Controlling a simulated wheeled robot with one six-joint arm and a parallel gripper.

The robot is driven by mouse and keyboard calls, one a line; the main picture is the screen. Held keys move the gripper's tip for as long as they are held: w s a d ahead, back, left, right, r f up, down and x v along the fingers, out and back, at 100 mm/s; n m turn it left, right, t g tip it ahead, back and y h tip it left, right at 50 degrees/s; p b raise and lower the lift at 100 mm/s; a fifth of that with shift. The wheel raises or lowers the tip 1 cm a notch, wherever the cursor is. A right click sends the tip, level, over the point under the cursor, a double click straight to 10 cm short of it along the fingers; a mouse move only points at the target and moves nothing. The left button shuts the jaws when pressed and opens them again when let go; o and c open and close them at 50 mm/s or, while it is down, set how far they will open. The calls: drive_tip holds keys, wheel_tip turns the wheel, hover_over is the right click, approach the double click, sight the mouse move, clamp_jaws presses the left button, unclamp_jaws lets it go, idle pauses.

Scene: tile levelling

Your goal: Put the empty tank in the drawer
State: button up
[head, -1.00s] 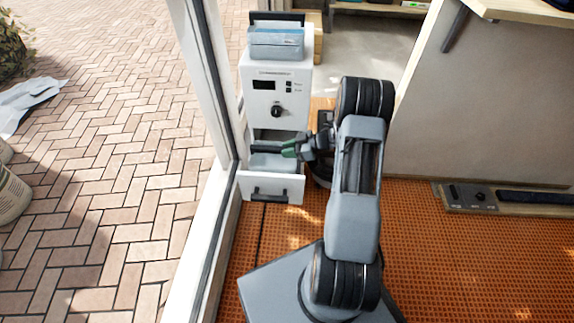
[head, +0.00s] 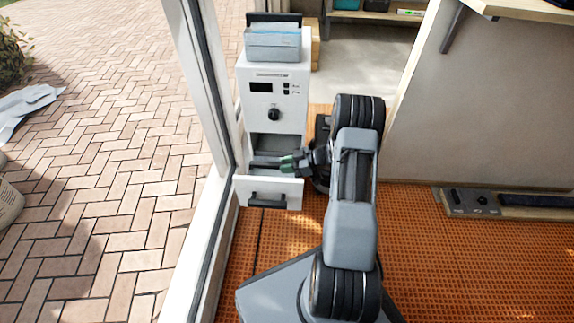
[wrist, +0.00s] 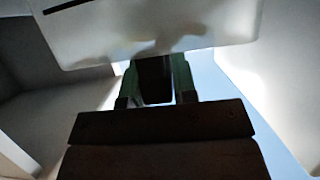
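The white machine (head: 293,125) stands by the door frame, with its drawer (head: 285,187) pulled open at the bottom. My gripper (head: 290,163) is over the open drawer, coming in from the right. Its green fingers are shut on the dark handle (head: 266,160) of the grey tank, which sits low inside the drawer, mostly hidden behind the drawer front. In the wrist view the dark handle (wrist: 155,80) fills the space between the fingers. Whether the tank touches the drawer floor cannot be seen.
A blue-grey box (head: 272,46) rests on top of the machine. The door frame (head: 205,100) runs close on the left. A grey wall (head: 465,130) and a floor strip with a dark bar (head: 535,200) are on the right. The orange floor is clear.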

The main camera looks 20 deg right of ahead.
drive_tip(key=o, duration=0.4)
drive_tip(key=shift+s+d+r, duration=0.1)
drive_tip(key=shift+d+r, duration=0.1)
drive_tip(key=shift+r, duration=0.2)
drive_tip(key=p+v, duration=0.5)
drive_tip(key=v, duration=0.6)
drive_tip(key=shift+s+d, duration=0.15)
